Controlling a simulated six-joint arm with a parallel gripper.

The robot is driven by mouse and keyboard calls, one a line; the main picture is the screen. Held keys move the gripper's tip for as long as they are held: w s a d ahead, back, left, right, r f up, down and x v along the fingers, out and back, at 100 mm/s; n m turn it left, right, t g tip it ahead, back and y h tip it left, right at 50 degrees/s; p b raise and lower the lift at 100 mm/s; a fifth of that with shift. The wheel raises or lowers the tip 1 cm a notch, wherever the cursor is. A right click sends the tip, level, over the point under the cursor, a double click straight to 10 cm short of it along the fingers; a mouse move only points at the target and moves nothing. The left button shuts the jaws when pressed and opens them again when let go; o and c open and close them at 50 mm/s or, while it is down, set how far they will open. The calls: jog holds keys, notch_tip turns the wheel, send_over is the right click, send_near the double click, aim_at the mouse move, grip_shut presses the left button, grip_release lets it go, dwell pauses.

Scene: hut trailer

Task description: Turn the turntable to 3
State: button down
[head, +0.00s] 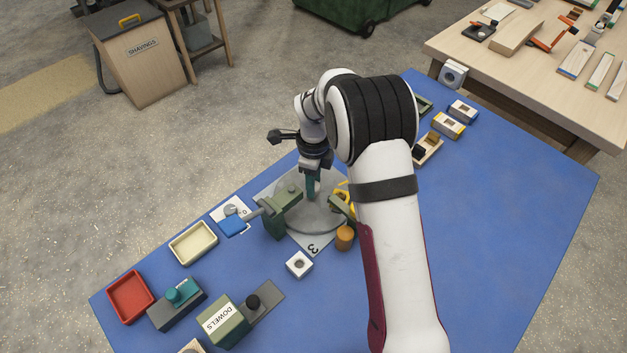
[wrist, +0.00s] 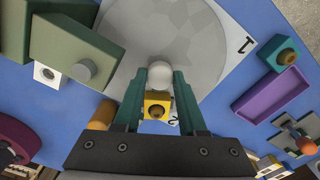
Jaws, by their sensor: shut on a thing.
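The turntable (head: 325,215) is a round grey disc on a pale square plate (head: 310,244). The plate shows a 3 at its near corner in the head view. In the wrist view the disc (wrist: 140,35) has a 1 beside it at the right and a partly hidden 2 below. My gripper (head: 312,192) points down over the disc. In the wrist view my gripper's teal fingers (wrist: 159,88) are shut on a pale round knob (wrist: 159,70). A yellow block (wrist: 157,104) shows between the fingers. The knob is hidden in the head view.
A green block (head: 281,218) with a grey knob stands close at the disc's left. An orange cylinder (head: 345,238) stands near the plate's right side. A small white block (head: 299,264) lies in front. The blue mat (head: 500,225) is clear at right.

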jog(key=shift+d+m, duration=0.1)
jog(key=shift+m, duration=5.6)
jog(key=shift+s+m, duration=0.1)
jog(key=shift+m, duration=0.6)
jog(key=shift+c, duration=2.4)
grip_release()
notch_tip(320, 180, up, 16)
